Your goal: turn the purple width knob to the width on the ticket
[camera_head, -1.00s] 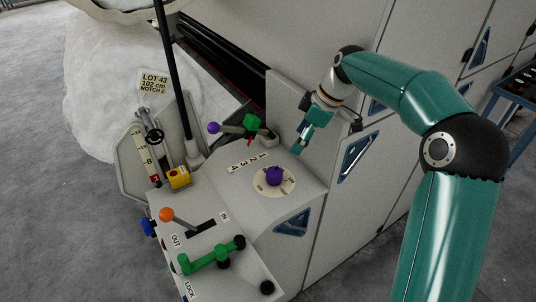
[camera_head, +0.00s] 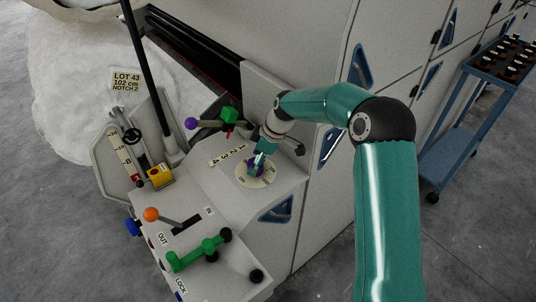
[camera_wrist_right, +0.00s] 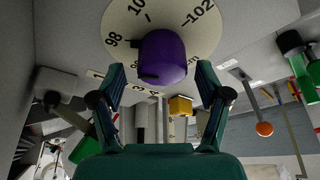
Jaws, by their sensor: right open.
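The purple width knob (camera_wrist_right: 162,56) stands on a round cream dial (camera_wrist_right: 112,22) in the right wrist view, where 98 and 102 are readable. In the head view the right gripper (camera_head: 257,167) is over the dial and hides most of the knob. The ticket (camera_head: 126,82) reads LOT 43, 102 cm, NOTCH 2. My left gripper is not in view.
A lever with a purple ball (camera_head: 192,123) and a green block (camera_head: 229,116) stand behind the dial. An orange-knobbed lever (camera_head: 152,214) and a green handle (camera_head: 200,252) are in front. A yellow box (camera_head: 160,175) sits left. A blue cart (camera_head: 462,130) stands far right.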

